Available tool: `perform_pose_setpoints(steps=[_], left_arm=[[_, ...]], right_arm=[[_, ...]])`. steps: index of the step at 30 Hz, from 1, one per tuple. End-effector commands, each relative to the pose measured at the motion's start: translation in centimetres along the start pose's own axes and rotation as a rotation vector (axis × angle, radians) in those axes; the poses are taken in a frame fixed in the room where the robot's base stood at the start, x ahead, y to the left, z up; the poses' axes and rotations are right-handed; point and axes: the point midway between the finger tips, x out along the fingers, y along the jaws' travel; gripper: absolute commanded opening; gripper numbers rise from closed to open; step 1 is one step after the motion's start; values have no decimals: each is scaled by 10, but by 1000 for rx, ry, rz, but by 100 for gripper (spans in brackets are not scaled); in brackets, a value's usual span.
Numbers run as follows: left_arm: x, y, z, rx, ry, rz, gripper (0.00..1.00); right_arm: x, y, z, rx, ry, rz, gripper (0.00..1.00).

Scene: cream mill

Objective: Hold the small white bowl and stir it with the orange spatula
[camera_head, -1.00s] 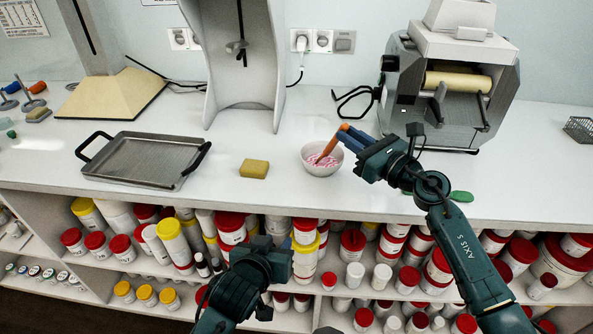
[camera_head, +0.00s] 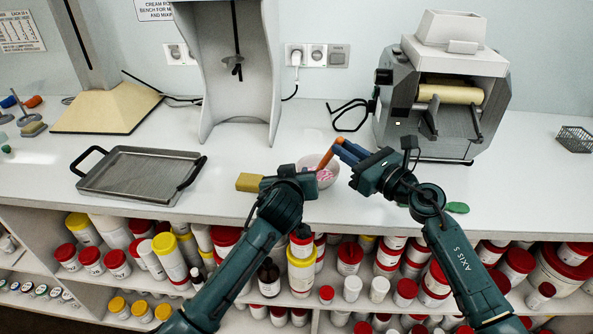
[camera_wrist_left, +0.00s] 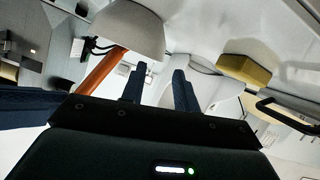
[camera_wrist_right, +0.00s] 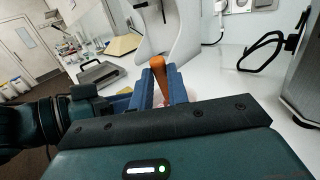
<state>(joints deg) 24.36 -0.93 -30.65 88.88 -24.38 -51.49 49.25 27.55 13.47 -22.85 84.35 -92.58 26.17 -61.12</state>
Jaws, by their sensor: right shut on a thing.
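The small white bowl (camera_head: 331,165) stands on the bench with pink and white contents. It also shows upside down at the top of the left wrist view (camera_wrist_left: 130,25). My right gripper (camera_head: 343,148) is shut on the handle of the orange spatula (camera_head: 329,157), whose lower end points down into the bowl. The handle shows between the fingers in the right wrist view (camera_wrist_right: 157,65). My left gripper (camera_wrist_left: 158,85) is open with an empty gap, close to the bowl's near left side. In the head view its wrist hides part of the bowl, and I cannot tell whether a finger touches it.
A yellow sponge (camera_head: 249,182) lies just left of my left gripper. A grey metal tray (camera_head: 135,180) with black handles is farther left. A roller mill (camera_head: 440,110) stands behind on the right. Shelves of jars (camera_head: 300,272) are below the bench's front edge.

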Motion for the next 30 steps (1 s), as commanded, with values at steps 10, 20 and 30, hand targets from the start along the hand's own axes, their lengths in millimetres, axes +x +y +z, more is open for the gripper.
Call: perform_pose_setpoints(steps=[10, 20, 30], left_arm=[[39, 0, 0, 2, 0, 1, 30], [42, 0, 0, 1, 0, 1, 30], [42, 0, 0, 1, 0, 1, 6]], right_arm=[[0, 0, 0, 0, 0, 0, 0], [0, 0, 0, 0, 0, 0, 0], [0, 0, 0, 0, 0, 0, 0]])
